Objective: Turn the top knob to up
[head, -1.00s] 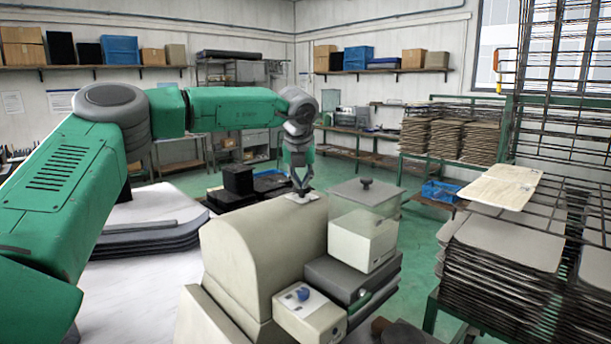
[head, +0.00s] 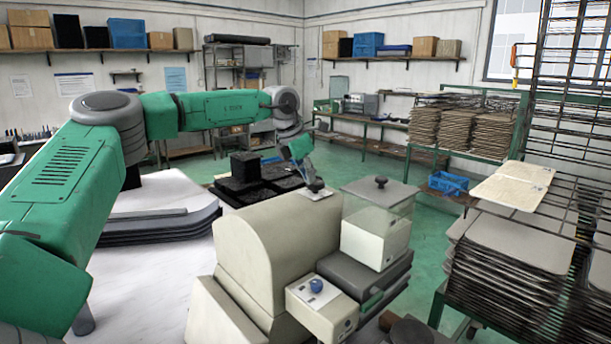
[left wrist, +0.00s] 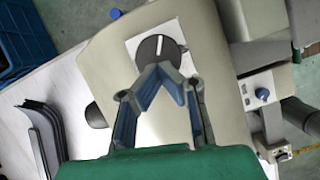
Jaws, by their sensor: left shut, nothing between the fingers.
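The top knob (left wrist: 158,48) is a round black dial with a white pointer line, on a white plate (left wrist: 133,43) atop the beige machine (head: 270,235). In the left wrist view the line runs nearly straight up the picture. My left gripper (head: 311,182) is over the plate, its fingers shut and empty. In the left wrist view its fingertips (left wrist: 158,70) overlap the knob's lower edge; I cannot tell whether they touch it. In the head view the knob is small and partly hidden by the gripper. My right gripper is not in view.
A blue knob (head: 316,286) sits on a lower box at the machine's front. A clear-sided container with a grey lid (head: 378,192) stands right of the plate. Black boxes (head: 245,168) lie behind the machine. Stacked trays (head: 500,265) fill a rack at right.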

